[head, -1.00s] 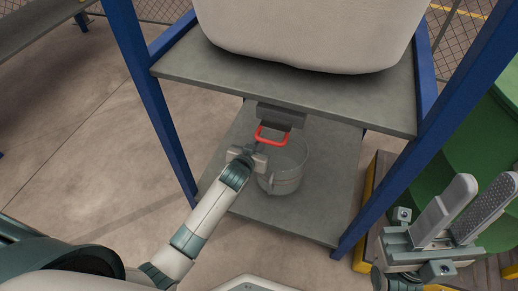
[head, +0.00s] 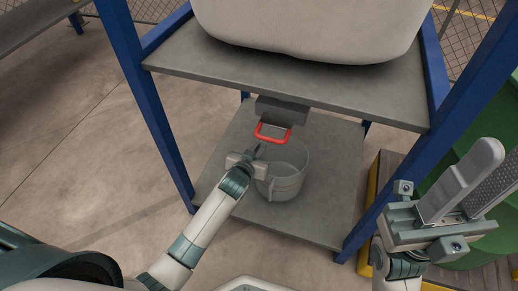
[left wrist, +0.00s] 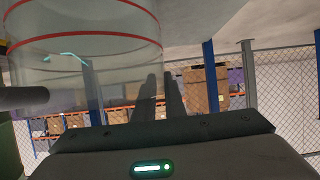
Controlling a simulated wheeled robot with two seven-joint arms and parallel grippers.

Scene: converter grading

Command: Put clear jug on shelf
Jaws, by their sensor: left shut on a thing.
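The clear jug (head: 287,184) is upright over the lower grey shelf board (head: 330,205), below a dark spout block with a red handle (head: 272,138). I cannot tell whether its base touches the board. My left gripper (head: 256,153) is at the jug's left side, shut on it; the exact grip is hard to see. In the left wrist view the clear jug (left wrist: 85,50), with red lines, fills the upper left beside the dark fingers (left wrist: 164,95). My right gripper (head: 478,180) is open and empty at the right, away from the jug.
The upper shelf board (head: 190,68) carries a large white container (head: 305,30) above the jug. Blue posts (head: 150,110) stand at both sides. A green drum (head: 490,150) is at the right. The lower board has bare room around the jug.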

